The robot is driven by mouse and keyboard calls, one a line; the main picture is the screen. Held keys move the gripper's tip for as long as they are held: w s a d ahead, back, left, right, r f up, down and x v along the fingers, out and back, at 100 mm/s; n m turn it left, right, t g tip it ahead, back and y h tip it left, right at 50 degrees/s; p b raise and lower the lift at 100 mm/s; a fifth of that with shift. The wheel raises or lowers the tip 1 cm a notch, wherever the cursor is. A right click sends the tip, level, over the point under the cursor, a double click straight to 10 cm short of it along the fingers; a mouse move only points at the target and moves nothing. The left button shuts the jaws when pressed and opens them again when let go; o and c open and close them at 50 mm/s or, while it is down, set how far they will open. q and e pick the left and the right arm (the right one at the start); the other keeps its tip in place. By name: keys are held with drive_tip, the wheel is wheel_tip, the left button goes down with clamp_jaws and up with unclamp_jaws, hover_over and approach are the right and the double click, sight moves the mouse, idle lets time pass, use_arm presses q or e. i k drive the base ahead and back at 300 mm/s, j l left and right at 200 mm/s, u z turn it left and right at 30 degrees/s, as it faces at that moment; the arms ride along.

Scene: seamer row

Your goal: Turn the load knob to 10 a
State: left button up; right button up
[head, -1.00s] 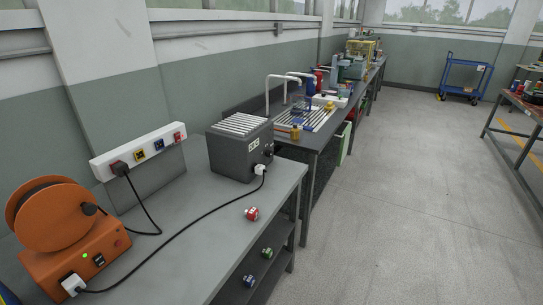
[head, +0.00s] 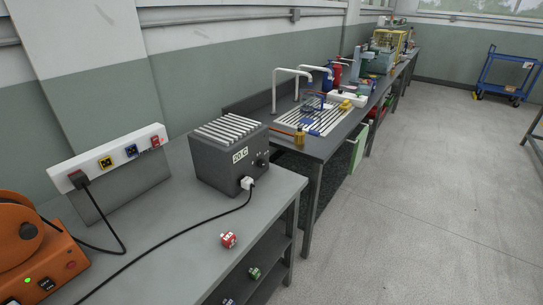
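A dark grey box (head: 228,165) with a ribbed light top stands on the grey bench. A white label on its front reads "20 C" (head: 240,155). A small dark knob (head: 262,161) sits on the front face to the right of the label, with small marks around it; its pointer setting is too small to read. A white plug (head: 247,183) is in the lower front of the box, with a black cable running left. Neither of my grippers is in view.
An orange cable reel unit (head: 35,268) is at lower left. A red-and-white cube-like piece (head: 228,240) lies near the bench's front edge.

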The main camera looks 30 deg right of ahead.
sight(262, 164)
drive_tip(key=i+l+u, duration=0.3)
drive_tip(key=l, duration=1.15)
drive_tip(key=l+u, duration=0.35)
drive_tip(key=l, duration=1.1)
